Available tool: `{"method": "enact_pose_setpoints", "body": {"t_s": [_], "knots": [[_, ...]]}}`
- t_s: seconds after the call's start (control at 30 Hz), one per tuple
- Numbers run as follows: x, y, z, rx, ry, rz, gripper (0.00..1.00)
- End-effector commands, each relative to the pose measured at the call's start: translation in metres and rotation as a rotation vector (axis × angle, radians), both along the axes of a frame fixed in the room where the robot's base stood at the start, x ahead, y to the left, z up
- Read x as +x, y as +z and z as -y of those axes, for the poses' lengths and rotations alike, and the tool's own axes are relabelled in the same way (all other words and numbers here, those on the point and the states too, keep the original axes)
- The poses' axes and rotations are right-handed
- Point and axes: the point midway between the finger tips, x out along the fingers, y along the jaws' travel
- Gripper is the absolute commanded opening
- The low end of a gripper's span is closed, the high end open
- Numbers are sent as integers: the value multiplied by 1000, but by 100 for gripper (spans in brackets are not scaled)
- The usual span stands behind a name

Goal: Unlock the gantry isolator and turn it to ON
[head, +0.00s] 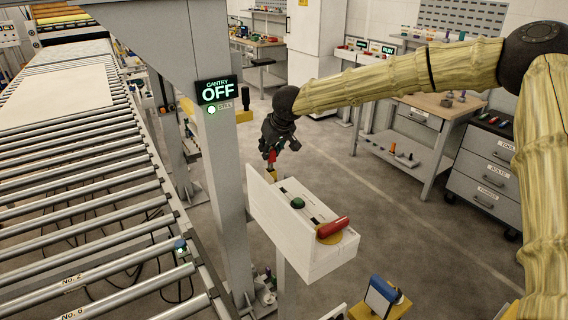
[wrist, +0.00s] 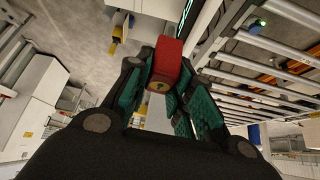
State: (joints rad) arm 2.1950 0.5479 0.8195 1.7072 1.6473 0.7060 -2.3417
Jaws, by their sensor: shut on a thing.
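The white box (head: 300,243) on a post has a green button (head: 297,203) and a red handle (head: 333,227) on a yellow plate (head: 330,238). My gripper (head: 270,150) is above the back left end of the box. It is shut on a red block (wrist: 172,62) with a brass end and a dark keyhole-like mark, which looks like a padlock. The block sits between the green finger pads in the wrist view. No padlock shows at the red handle. The sign (head: 217,90) reads GANTRY OFF, with a lit green lamp (head: 211,110) below it.
A grey gantry post (head: 222,180) stands left of the box, beside a roller conveyor (head: 90,220). A small yellow piece (head: 272,174) is at the box's back edge, under my gripper. A blue-and-yellow item (head: 380,297) is low in front.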

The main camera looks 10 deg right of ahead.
Motion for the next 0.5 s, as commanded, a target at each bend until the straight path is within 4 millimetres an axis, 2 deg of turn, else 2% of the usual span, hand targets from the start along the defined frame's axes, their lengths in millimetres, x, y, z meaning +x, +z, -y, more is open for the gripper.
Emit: {"method": "enact_pose_setpoints", "body": {"t_s": [0.5], "knots": [[-44, -55, 20, -7, 54, 2, 0]]}}
